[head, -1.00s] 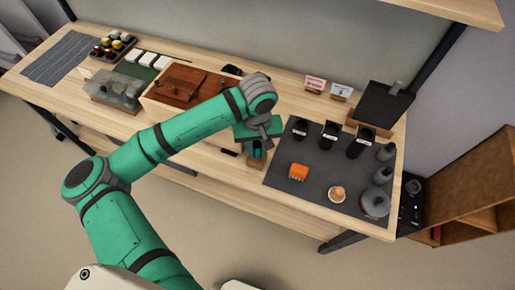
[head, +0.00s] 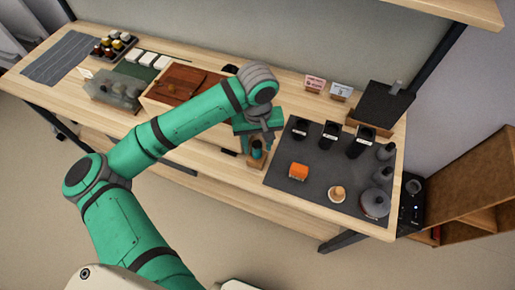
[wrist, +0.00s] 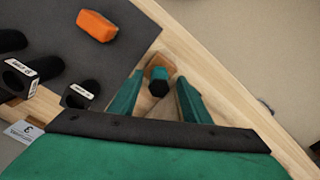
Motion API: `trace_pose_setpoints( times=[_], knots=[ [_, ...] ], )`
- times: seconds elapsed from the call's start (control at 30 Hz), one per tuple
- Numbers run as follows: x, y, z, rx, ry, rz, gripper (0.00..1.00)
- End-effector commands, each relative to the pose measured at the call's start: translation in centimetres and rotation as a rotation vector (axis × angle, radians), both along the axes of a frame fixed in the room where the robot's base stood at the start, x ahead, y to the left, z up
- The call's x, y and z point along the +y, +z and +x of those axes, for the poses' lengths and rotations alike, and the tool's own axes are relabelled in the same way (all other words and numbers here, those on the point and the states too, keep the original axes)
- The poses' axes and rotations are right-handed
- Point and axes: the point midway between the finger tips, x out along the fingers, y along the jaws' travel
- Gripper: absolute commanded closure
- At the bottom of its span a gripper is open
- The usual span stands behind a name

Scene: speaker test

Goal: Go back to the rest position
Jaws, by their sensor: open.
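My gripper (wrist: 160,98) is open, its two green fingers spread apart in the wrist view. In the head view my gripper (head: 258,142) hangs over the bench, left of the dark mat. Below and between the fingers stands a small teal and black object (wrist: 159,82) in a wooden holder (wrist: 162,62). I cannot tell from these views whether the fingers touch it. In the head view the wooden holder (head: 255,164) sits on the bench under my gripper, partly hidden by it.
The dark mat (head: 298,202) holds an orange block (head: 298,171), several black cups (head: 329,135), a small tan-topped item (head: 337,193) and grey vessels (head: 375,203). A brown wooden tray (head: 180,83) lies to the left. A shelf unit (head: 480,200) stands at the right.

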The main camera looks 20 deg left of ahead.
Motion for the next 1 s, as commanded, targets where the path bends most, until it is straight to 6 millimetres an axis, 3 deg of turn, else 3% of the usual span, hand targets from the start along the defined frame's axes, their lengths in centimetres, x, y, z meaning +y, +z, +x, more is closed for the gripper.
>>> trace_pose_setpoints(
  times=[0.2, 0.33, 0.5, 0.77, 0.87, 1.0],
  knots=[
    [0.0, 4.2, 0.1, -0.003, -0.001, 0.001, 0.56],
    [0.0, 5.9, 0.1, -0.002, -0.001, 0.001, 0.56],
    [0.0, 7.0, 0.0, -0.001, -0.001, 0.000, 0.56],
    [-0.1, 7.1, 0.0, -0.002, -0.002, -0.001, 0.56],
    [-1.1, 6.9, 0.5, -0.021, -0.017, -0.027, 0.56],
    [-5.4, 6.4, 2.6, -0.109, -0.076, -0.139, 0.56]
  ],
)
